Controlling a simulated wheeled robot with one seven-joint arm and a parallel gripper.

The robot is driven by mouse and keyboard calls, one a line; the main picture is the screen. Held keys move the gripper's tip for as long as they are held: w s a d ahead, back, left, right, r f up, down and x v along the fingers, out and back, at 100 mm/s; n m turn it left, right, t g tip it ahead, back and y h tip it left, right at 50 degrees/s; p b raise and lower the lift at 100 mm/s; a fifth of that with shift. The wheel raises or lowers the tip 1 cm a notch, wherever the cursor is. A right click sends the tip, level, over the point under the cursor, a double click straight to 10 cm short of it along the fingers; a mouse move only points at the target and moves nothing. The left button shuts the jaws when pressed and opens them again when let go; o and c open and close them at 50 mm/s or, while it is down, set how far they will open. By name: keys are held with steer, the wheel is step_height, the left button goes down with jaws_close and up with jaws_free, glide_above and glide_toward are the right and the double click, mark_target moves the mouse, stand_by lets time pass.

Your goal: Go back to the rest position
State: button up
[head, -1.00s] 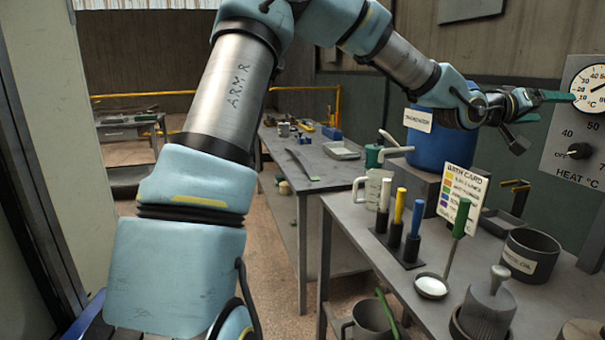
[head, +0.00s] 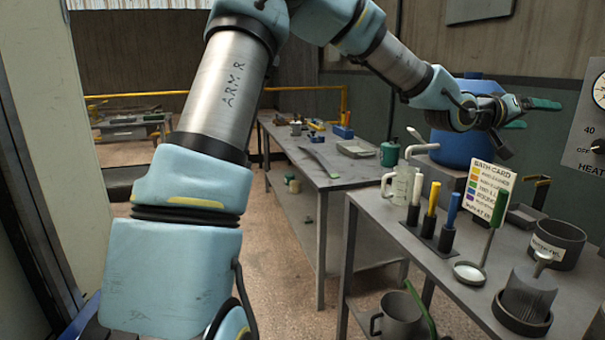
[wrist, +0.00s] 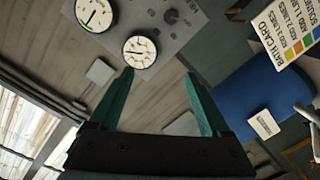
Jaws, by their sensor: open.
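My gripper (head: 528,113) is at the upper right of the head view, at the end of my raised, bent arm. It is in front of the blue drum (head: 462,148) and above the table with the bath card. In the wrist view my gripper (wrist: 165,95) shows two green fingers spread wide with nothing between them. Beyond the fingers are the grey dial panel (wrist: 150,40) and the wall. The blue drum (wrist: 255,110) lies to the right of the fingers in the wrist view.
The near table (head: 420,245) holds the bath card (head: 488,187), a rack (head: 432,238) of coloured-handled tools, a ladle (head: 470,272) and a dark pot (head: 555,240). A grey mug (head: 397,315) is below. Another table (head: 315,170) stands behind. Open floor (head: 285,260) lies left of the tables.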

steer(key=w+a+f+n+t+y+b, duration=0.1)
steer(key=w+a+f+y, duration=0.15)
steer(key=a+f, duration=0.55)
steer(key=w+a+f+y+b, duration=0.1)
steer(key=w+a+f+y, duration=0.1)
steer(key=a+f+y, duration=0.5)
steer(key=w+a+f+n+t+y, duration=0.1)
steer(key=w+a+f, duration=0.2)
steer(key=a+f, duration=0.55)
steer(key=s+a+f+n+g+y+b, duration=0.1)
steer(key=s+a+f+y, duration=0.1)
steer(key=a, duration=0.8)
steer(key=s+a+f+n+y+b, duration=0.1)
steer(key=s+a+y, duration=0.1)
steer(key=a, duration=0.8)
steer(key=s+a+f+n+g+y, duration=0.2)
steer(key=s+a+f+g, duration=0.1)
steer(key=s+a, duration=0.7)
steer(key=a, duration=0.2)
steer(key=shift+s+a+g+b, duration=0.3)
steer(key=shift+a+b, duration=0.05)
steer(key=shift+a, duration=0.05)
